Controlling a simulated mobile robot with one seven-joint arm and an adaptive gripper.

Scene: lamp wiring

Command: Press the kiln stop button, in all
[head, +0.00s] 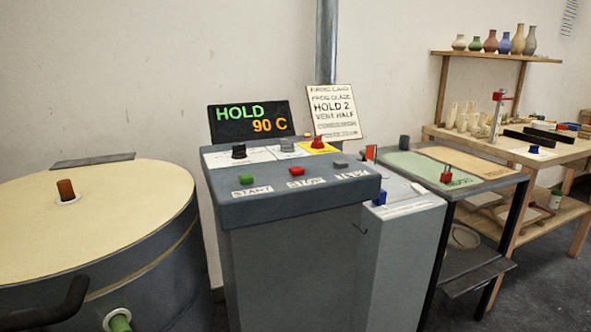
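The stop button (297,171) is a small red block on the sloped top of the grey control console (300,240), in the middle of the head view. A label reading STOP (306,183) lies just in front of it. A green button (246,179) with a START label is to its left. A dark grey button (340,163) is to its right; its label is hard to read. Nothing covers the stop button. Whether it is pressed in cannot be told. I do not see my gripper in this view.
A display (250,122) reads HOLD 90 C. Behind the buttons are a black knob (238,151), a grey one and a red one (317,142) on yellow. The round kiln (90,215) stands left, a side table (430,170) and workbench right. Space above the console is clear.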

